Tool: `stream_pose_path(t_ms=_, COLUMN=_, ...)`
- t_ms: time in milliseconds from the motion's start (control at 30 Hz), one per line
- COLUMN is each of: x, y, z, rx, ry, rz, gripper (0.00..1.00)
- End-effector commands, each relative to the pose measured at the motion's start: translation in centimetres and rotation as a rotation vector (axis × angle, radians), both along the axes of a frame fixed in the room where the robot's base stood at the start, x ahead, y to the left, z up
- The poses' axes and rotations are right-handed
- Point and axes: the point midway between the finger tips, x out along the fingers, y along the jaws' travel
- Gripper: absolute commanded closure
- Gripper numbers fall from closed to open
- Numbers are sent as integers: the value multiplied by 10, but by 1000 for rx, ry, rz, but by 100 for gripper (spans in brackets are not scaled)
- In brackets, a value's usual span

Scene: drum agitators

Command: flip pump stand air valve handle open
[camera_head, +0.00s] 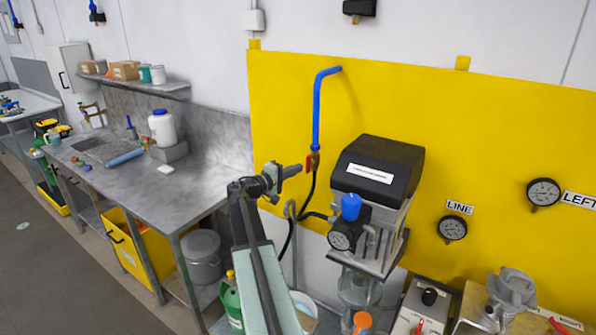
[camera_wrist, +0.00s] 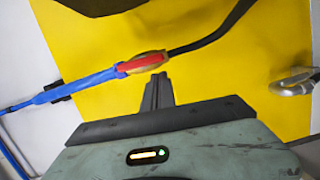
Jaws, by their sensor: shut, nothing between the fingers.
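The air valve's red handle (camera_head: 309,162) sits at the lower end of the blue pipe (camera_head: 316,110), in front of the yellow wall panel. In the wrist view the red handle (camera_wrist: 140,64) lies along the line of the pipe, over a brass-coloured valve body. My gripper (camera_head: 299,169) is just left of the handle in the head view. In the wrist view my gripper (camera_wrist: 158,78) is shut and empty, its tips just below the handle's right end. I cannot tell whether they touch it.
A black hose (camera_wrist: 215,36) runs from the valve. The pump stand with its black-topped box (camera_head: 380,165) and gauge (camera_head: 342,236) stands close on the right. A metal counter (camera_head: 170,190) is on the left. A metal fitting (camera_wrist: 295,82) shows at the wrist view's right edge.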

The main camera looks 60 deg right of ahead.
Motion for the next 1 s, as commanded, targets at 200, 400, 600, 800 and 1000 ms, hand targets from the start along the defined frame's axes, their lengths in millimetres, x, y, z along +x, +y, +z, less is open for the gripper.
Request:
stream_pose_path(t_ms=200, x=24, y=22, z=2, rx=0, ry=0, rz=2, gripper=100)
stream_pose_path(t_ms=400, x=35, y=66, z=3, rx=0, ry=0, rz=1, gripper=100)
stream_pose_path(t_ms=600, x=41, y=91, z=3, rx=0, ry=0, rz=-1, gripper=100)
stream_pose_path(t_ms=800, x=43, y=96, z=3, rx=0, ry=0, rz=-1, gripper=100)
stream_pose_path(t_ms=1000, x=43, y=96, z=3, rx=0, ry=0, rz=-1, gripper=100)
